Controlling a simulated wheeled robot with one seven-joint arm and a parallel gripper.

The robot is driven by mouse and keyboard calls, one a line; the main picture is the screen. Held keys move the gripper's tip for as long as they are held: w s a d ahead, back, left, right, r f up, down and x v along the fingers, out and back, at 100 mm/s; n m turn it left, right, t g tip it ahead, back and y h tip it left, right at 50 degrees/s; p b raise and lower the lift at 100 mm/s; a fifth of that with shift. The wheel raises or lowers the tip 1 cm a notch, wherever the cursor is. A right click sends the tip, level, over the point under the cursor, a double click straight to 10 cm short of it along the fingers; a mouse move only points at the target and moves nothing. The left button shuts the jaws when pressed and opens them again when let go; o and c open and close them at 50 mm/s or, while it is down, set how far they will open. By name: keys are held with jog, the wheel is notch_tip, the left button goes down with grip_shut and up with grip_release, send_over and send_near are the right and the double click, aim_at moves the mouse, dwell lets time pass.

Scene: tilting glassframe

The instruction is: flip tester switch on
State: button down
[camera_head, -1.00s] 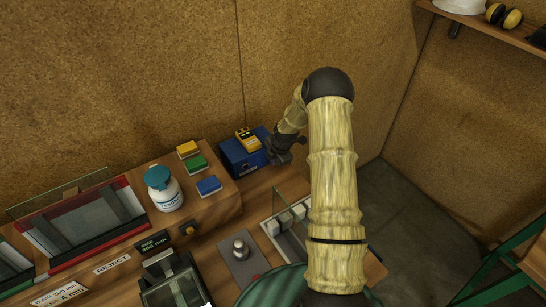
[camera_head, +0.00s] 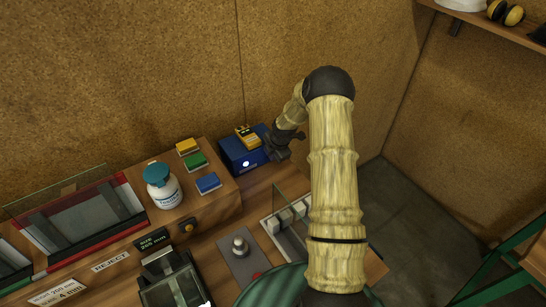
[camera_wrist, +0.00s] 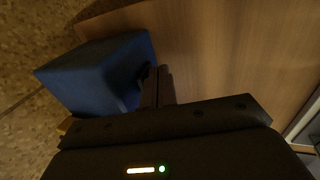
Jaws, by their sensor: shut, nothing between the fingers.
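The tester appears to be the blue box (camera_head: 236,153) at the back of the bench against the cork wall, with a yellow device (camera_head: 248,138) on top. A white light (camera_head: 246,163) glows on its front. In the wrist view the blue box (camera_wrist: 95,72) is at the upper left, with a small dark switch-like part (camera_wrist: 143,76) on its side. My gripper (camera_head: 279,152) is at the box's right side. In the wrist view its shut, empty fingers (camera_wrist: 158,85) are right beside that dark part; I cannot tell whether they touch it.
Yellow, green and blue blocks (camera_head: 208,183) and a white bottle (camera_head: 163,187) stand left of the box. A glass frame (camera_head: 85,215) lies further left. A tray of pale blocks (camera_head: 287,220) and a grey plate with a knob (camera_head: 240,248) are nearer.

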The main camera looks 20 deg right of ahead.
jog(key=shift+r+p, duration=0.3)
jog(key=shift+r, duration=0.45)
jog(key=shift+s+d+f, duration=0.1)
jog(key=shift+s+f, duration=0.05)
jog(key=shift+s, duration=0.1)
jog(key=shift+s+f, duration=0.15)
jog(key=shift+s, duration=1.05)
jog(key=shift+s+d+r+b, duration=0.25)
jog(key=shift+s+d+r, duration=0.15)
jog(key=shift+s, duration=0.25)
jog(key=shift+s+d+r+b, duration=0.25)
jog(key=shift+s+r, duration=0.25)
jog(key=shift+s, duration=0.1)
jog(key=s+b+v, duration=0.1)
jog(key=v, duration=0.6)
jog(key=shift+a, duration=0.2)
